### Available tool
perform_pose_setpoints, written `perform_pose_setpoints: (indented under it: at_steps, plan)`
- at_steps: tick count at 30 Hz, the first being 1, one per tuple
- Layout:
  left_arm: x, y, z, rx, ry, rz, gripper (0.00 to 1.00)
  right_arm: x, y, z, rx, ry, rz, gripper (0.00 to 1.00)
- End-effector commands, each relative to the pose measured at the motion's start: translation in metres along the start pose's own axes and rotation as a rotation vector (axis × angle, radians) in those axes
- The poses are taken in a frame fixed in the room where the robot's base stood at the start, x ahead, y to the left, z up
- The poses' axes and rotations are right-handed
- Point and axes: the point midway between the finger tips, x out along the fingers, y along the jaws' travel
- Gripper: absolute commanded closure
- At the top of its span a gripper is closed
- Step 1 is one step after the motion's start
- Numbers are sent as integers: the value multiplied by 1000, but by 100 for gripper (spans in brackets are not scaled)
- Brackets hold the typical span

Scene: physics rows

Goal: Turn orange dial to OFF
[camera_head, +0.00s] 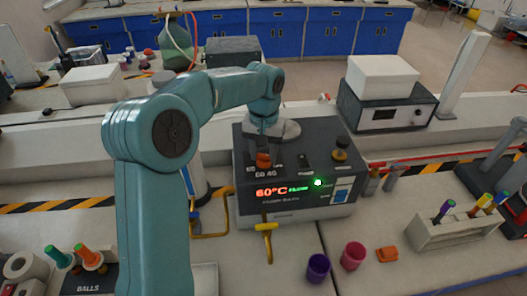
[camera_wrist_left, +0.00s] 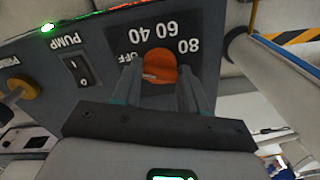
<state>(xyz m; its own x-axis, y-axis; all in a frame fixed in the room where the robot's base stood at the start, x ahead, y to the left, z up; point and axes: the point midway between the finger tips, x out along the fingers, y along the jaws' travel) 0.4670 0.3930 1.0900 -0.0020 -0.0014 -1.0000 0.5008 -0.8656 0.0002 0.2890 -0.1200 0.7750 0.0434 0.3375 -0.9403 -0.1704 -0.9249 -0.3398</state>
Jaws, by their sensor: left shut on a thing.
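The orange dial (camera_head: 263,160) sits on the top of a dark bath unit (camera_head: 243,216) with a lit front display reading 60°C. In the left wrist view the dial (camera_wrist_left: 161,64) has printed marks OFF, 40, 60 and 80 around it. A pale line shows on its face toward the left, but I cannot tell exactly which mark it points at. My left gripper (camera_head: 264,147) reaches down over the dial. In the left wrist view its two fingers (camera_wrist_left: 160,80) stand on either side of the dial, shut on it. My right gripper is not in view.
On the unit are a PUMP rocker switch (camera_wrist_left: 76,71), a yellow knob (camera_head: 340,154) and a green light (camera_head: 318,183). A yellow tap (camera_head: 266,227) sticks out in front. A purple cup (camera_head: 318,267), a pink cup (camera_head: 353,255) and a tube rack (camera_head: 455,232) stand nearby.

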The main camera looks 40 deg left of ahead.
Motion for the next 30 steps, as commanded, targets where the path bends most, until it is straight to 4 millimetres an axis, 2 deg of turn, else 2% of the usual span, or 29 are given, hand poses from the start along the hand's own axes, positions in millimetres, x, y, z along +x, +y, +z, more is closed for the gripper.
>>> perform_pose_setpoints:
  at_steps: [10,11,13,23,26,30]
  plan:
    - [-4,0,-4,-6,19,3,88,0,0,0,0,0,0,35]
    - [-4,0,-4,-6,19,3,54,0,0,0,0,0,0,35]
    - [-4,0,-3,-5,16,3,31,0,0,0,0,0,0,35]
    - [-4,0,-2,-4,9,1,31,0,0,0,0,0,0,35]
    - [-14,0,-2,-3,10,2,31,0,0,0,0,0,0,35]
    - [-44,0,-2,-4,13,2,31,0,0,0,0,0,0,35]
